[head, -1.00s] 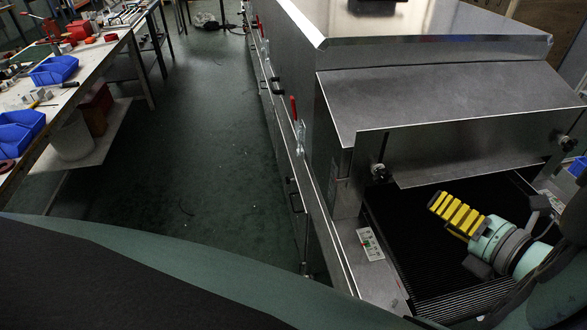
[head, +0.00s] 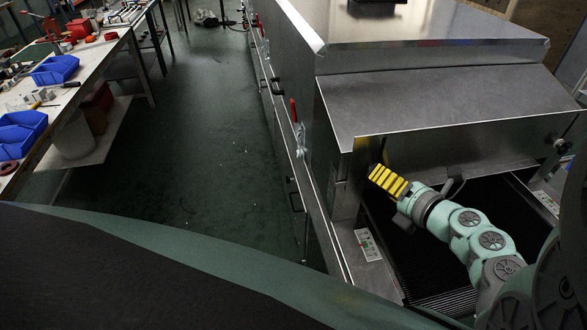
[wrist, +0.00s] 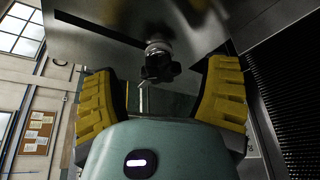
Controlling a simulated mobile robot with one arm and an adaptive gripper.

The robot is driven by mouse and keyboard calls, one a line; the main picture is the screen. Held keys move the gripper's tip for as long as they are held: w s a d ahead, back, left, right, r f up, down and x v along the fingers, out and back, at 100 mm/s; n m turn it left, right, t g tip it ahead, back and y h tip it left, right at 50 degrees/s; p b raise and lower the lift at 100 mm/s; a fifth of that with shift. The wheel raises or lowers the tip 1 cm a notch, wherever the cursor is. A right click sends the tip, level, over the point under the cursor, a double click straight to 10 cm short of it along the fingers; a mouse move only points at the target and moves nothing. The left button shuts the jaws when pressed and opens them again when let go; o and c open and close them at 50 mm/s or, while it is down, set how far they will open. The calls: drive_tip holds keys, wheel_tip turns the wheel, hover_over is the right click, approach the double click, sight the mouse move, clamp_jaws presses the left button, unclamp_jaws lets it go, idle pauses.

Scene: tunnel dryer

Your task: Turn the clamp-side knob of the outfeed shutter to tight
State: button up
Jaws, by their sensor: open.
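The outfeed shutter (head: 470,150) is a grey metal plate under the sloped hood at the dryer's end. The knob on its left, on the side of the red-handled clamp (head: 294,112), is hidden behind my gripper in the head view. In the wrist view this dark lobed knob (wrist: 158,65) shows ahead, between the fingertips and apart from both. My gripper (head: 376,174) has yellow ribbed fingers and is at the shutter's left end. In the wrist view my gripper (wrist: 161,84) is open and empty.
A second knob (head: 562,147) sits at the shutter's right end. The dark conveyor belt (head: 440,290) runs below my arm. A small control panel (head: 367,244) is on the left side rail. A workbench with blue bins (head: 54,70) stands far left across clear floor.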

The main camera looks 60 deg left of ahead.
drive_tip(key=shift+x, duration=1.1)
drive_tip(key=shift+s, duration=0.1)
drive_tip(key=c, duration=1.2)
